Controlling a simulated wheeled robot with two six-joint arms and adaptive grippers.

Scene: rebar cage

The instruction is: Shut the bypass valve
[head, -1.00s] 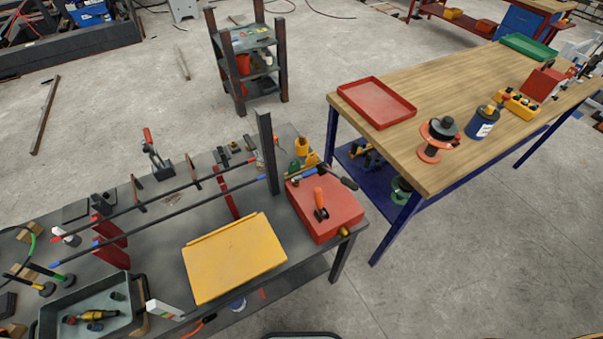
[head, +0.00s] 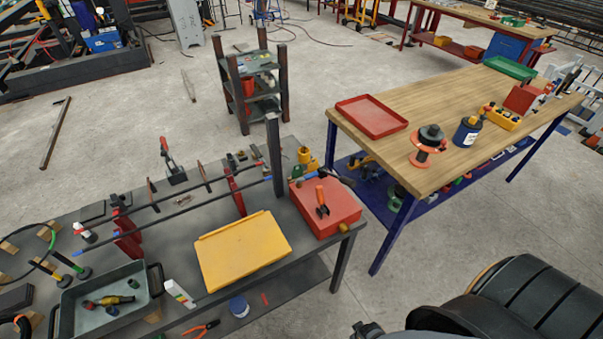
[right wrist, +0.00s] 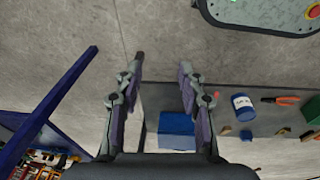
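No part that I can surely name the bypass valve shows in these views. A yellow fitting with red and green ends (head: 110,301) lies in the grey tray (head: 62,318) on the dark bench, too small to identify. My right gripper (right wrist: 162,65) is open and empty in the right wrist view, its two fingers apart above the floor and bench edge. In the head view only dark parts of my right arm show at the lower right. My left gripper is out of view.
The dark bench (head: 262,291) carries rods on red supports, a yellow panel (head: 243,250) and a red box (head: 335,216) with an orange-handled tool (head: 321,201). A wooden-topped table (head: 455,105) stands at right. Concrete floor is clear between this table and my right arm.

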